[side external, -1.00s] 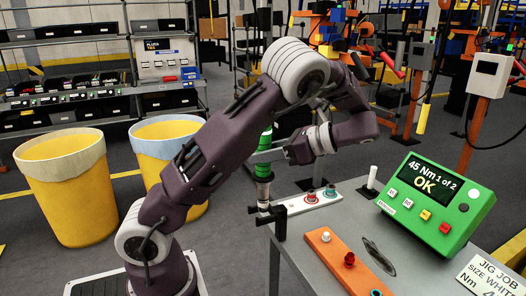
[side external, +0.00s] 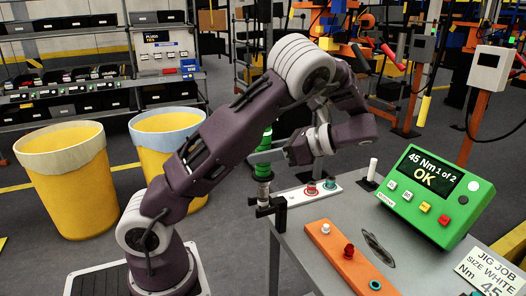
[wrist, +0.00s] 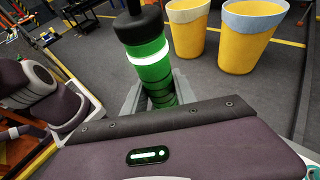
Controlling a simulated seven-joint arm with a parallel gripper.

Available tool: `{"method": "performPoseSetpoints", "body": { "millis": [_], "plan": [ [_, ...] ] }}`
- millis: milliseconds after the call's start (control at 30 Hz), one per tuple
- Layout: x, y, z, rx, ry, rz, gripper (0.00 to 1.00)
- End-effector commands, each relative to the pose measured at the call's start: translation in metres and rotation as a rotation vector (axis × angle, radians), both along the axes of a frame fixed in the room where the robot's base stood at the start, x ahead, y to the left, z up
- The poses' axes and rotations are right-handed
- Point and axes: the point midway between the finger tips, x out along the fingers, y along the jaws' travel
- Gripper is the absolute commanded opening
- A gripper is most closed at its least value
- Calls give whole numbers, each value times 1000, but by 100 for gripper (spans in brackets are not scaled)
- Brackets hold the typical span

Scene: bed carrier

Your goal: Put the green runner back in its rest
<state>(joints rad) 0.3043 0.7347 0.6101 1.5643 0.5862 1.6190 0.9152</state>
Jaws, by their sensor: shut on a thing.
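The green runner (side external: 266,143) is an upright tool with a green body and a silver and dark lower end. In the wrist view the runner (wrist: 152,75) shows a black cap and a lit white ring. My gripper (side external: 266,156) is shut around its green body, with a grey finger on each side. A black bracket (side external: 281,216) at the near-left corner of the table looks like the rest. The runner's lower end overlaps the bracket's arm in the side view. I cannot tell whether it is seated in it or just above.
A grey table (side external: 322,262) carries a white bar (side external: 298,196) and an orange bar (side external: 343,258) with coloured sockets. A green control box (side external: 434,195) reads "45 Nm 1 of 2 OK". A white peg (side external: 372,170) stands behind. Two yellow bins (side external: 70,190) stand left on the floor.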

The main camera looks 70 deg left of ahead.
Motion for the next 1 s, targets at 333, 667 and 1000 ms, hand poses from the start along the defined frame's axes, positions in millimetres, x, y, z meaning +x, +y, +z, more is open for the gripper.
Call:
{"method": "performPoseSetpoints", "body": {
  "millis": [333,667,1000],
  "plan": [
    [0,0,-7,3,0,1,0],
    [0,0,-14,2,1,1,0],
    [0,0,-22,2,0,2,0]
  ]
}}
